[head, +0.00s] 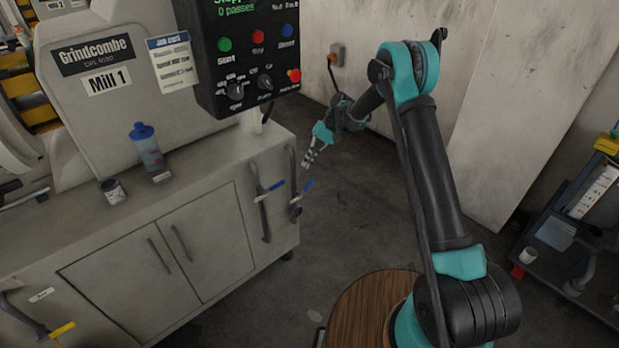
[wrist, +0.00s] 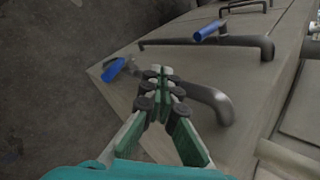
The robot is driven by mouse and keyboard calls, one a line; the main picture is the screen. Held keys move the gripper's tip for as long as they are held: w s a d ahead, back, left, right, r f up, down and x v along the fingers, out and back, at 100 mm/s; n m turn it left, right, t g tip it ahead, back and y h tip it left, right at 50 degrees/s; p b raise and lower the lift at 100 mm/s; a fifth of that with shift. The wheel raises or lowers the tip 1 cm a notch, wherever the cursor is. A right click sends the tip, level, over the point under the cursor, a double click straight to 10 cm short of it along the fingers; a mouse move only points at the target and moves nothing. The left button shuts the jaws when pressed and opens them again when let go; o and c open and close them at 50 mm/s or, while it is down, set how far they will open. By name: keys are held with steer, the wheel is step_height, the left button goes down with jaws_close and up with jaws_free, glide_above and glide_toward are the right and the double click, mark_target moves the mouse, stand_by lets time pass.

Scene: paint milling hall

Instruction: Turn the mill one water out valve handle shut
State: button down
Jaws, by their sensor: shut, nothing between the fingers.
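Mill one (head: 120,95), marked "Mill 1", stands at the left over a grey cabinet. Two dark pipes with blue-handled valves run down the cabinet's right part. One blue handle (head: 276,187) lies across the left pipe (head: 258,205). The other blue handle (head: 308,185) sticks out to the right of the right pipe (head: 292,180). No label shows which is water out. My gripper (head: 309,164) is shut and empty, just above the right handle. In the wrist view its fingertips (wrist: 161,75) are beside the near blue handle (wrist: 113,70), apart from it or touching, I cannot tell.
The control box (head: 240,50) hangs above the cabinet. A blue bottle (head: 147,147) and a small can (head: 113,190) stand on the cabinet top. A dark cart (head: 560,250) is at the far right. The floor right of the cabinet is clear.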

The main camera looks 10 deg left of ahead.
steer(key=n+t, duration=0.1)
steer(key=n, duration=0.4)
step_height(320, 180, up, 5)
steer(key=n+t+h, duration=0.3)
steer(key=n+t, duration=0.2)
steer(key=n, duration=1.6)
glide_above(308, 185)
steer(key=s+d, duration=0.2)
steer(key=f, duration=0.4)
steer(key=w+a+f, duration=0.1)
steer(key=f, duration=0.7)
steer(key=shift+w+a, duration=0.25)
steer(key=shift+a, duration=0.1)
steer(key=shift+w+d+f, duration=0.1)
steer(key=shift+w+f, duration=0.15)
steer(key=shift+f, duration=0.1)
steer(key=shift+w+d, duration=0.1)
steer(key=shift+w+f+g, duration=0.1)
steer(key=shift+g, duration=0.3)
